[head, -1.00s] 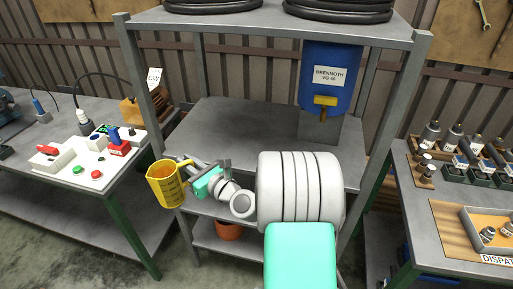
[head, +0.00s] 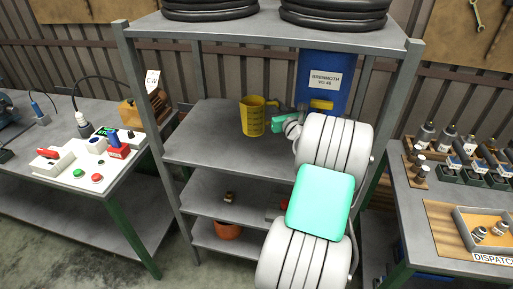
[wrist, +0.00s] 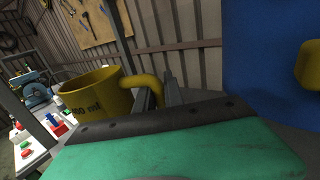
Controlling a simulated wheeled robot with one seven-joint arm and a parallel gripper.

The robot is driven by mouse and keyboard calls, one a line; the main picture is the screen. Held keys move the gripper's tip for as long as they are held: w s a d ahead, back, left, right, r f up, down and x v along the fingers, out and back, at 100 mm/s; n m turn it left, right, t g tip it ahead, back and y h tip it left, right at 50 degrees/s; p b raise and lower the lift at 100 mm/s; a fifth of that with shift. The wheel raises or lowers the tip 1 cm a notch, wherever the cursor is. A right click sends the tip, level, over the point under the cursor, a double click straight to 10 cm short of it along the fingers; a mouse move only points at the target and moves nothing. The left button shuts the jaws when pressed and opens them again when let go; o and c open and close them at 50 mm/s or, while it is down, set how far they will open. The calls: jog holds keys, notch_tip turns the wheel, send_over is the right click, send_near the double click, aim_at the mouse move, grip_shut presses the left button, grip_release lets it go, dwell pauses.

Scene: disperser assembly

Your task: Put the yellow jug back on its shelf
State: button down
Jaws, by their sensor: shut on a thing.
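The yellow jug (head: 253,117) is upright at the shelf unit's upper middle board (head: 205,148), with its handle toward my gripper. In the head view I cannot tell whether its base touches the board. My gripper (head: 274,120) is to the right of the jug and shut on its handle. In the wrist view the jug (wrist: 97,97) shows at the left with volume lettering on its side, and its handle runs between my gripper's fingers (wrist: 158,95). My arm hides the right part of the shelf.
A blue drum (head: 325,78) with a yellow tap stands on the same board, right of my gripper. Black hoses (head: 335,14) lie on the top board. An orange pot (head: 228,231) is on the lowest board. The board left of the jug is clear.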

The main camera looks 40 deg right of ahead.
notch_tip(320, 180, down, 10)
jog(key=shift+r+p, duration=0.15)
jog(key=shift+p, duration=0.2)
jog(key=shift+f, duration=0.25)
jog(key=c, duration=1.4)
grip_release()
jog(key=shift+c, duration=0.2)
jog(key=shift+r, duration=0.1)
